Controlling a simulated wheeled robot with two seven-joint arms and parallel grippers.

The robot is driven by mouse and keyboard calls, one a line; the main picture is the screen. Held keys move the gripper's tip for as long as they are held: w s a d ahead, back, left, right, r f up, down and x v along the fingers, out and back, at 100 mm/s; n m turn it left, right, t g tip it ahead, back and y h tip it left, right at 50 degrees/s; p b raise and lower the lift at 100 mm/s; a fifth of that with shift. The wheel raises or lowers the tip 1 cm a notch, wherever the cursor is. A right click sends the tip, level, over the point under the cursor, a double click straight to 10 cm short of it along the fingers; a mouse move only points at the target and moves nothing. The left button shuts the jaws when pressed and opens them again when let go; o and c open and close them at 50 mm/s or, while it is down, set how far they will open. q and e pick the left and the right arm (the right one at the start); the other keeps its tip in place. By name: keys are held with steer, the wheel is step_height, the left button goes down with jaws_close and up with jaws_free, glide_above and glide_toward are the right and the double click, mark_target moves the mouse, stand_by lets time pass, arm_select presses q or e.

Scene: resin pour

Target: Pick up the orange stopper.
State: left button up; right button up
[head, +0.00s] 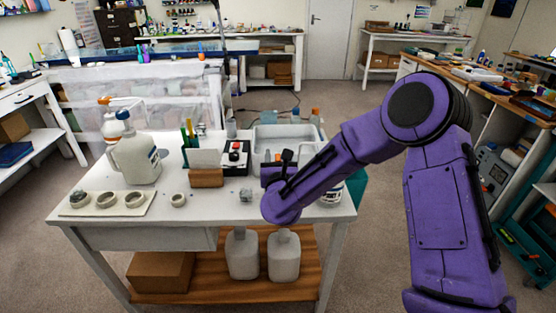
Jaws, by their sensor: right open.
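A small orange thing (278,157), which looks like the orange stopper, shows at the near edge of the grey tray on the white table. My right gripper (286,158) is just beside it in the picture, its dark fingers pointing away from me. The jaws are open and I see nothing held in them. The wrist and fingers hide part of that area, and I cannot tell whether they touch the stopper. Another orange cap (316,112) tops a bottle behind the tray. My left gripper is out of view.
The grey tray (262,131) lies behind my gripper. A black-and-white device (235,155), a brown block holder (206,178) and a large white jug (136,160) stand to its left. Small round cups sit on a pale board (140,210). The table's front middle is mostly clear.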

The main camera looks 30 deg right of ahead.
steer(key=shift+w+d+r, duration=0.1)
steer(key=shift+w+d, duration=0.25)
steer(key=shift+w, duration=0.25)
steer(key=shift+w+d+f, duration=0.15)
steer(key=shift+w+f, duration=0.05)
steer(key=shift+w, duration=0.05)
jaws_close()
steer(key=shift+r, duration=0.15)
steer(key=shift+r, duration=0.4)
steer(key=s+a+r, duration=0.4)
steer(key=s+r, duration=0.1)
steer(key=r, duration=0.2)
steer(key=s+a+r+p, duration=0.1)
steer(key=s+a+r, duration=0.3)
steer(key=s+r, duration=0.2)
steer(key=shift+a+r, duration=0.35)
steer(key=shift+r, duration=0.9)
